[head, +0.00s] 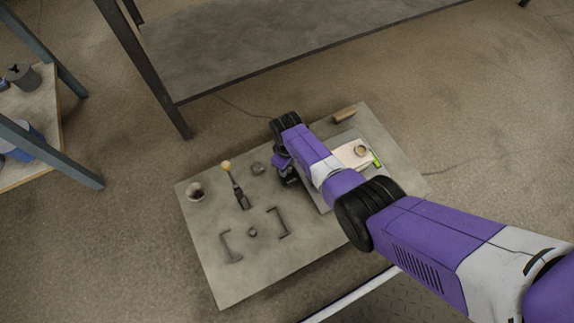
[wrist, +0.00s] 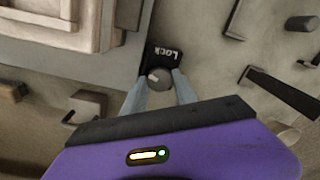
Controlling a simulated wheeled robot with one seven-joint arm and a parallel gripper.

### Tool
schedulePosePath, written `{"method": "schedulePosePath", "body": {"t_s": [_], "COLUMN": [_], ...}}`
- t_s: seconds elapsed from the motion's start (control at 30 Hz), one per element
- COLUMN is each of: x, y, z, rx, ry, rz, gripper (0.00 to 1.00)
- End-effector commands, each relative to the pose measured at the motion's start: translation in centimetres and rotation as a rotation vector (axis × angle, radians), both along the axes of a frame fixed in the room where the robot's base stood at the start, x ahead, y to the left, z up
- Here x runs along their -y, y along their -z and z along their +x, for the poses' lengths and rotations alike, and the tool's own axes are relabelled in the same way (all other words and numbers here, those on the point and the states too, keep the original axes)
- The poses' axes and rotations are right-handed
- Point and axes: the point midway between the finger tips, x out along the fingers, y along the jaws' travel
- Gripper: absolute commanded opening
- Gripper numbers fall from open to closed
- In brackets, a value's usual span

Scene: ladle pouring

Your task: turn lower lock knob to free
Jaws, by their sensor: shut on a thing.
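The lock knob (wrist: 157,78) is a small round grey knob beside a black plate marked "Lock" (wrist: 163,55), whose lettering appears upside down in the wrist view. My gripper (wrist: 159,80) has one finger on each side of the knob and is shut on it. A pale mark shows on the knob's face, but its exact setting is too small to read. In the head view my gripper (head: 289,180) is low over the middle of the board, and my arm hides the knob there.
The grey board (head: 205,265) lies on the floor. A table (head: 230,50) stands behind.

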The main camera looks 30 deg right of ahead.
Motion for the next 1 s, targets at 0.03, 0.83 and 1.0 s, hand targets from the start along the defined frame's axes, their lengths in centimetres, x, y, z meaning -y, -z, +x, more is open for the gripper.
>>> {"method": "schedulePosePath", "body": {"t_s": [0.03, 0.83, 1.0], "x": [0.1, 0.05, 0.04], "y": [-0.04, 0.01, 0.01], "z": [-0.07, -0.04, -0.05], "rx": [-0.003, -0.002, -0.002], "ry": [-0.037, -0.319, -0.319], "rz": [-0.001, -0.001, -0.001], "gripper": [0.0, 0.0, 0.0]}}
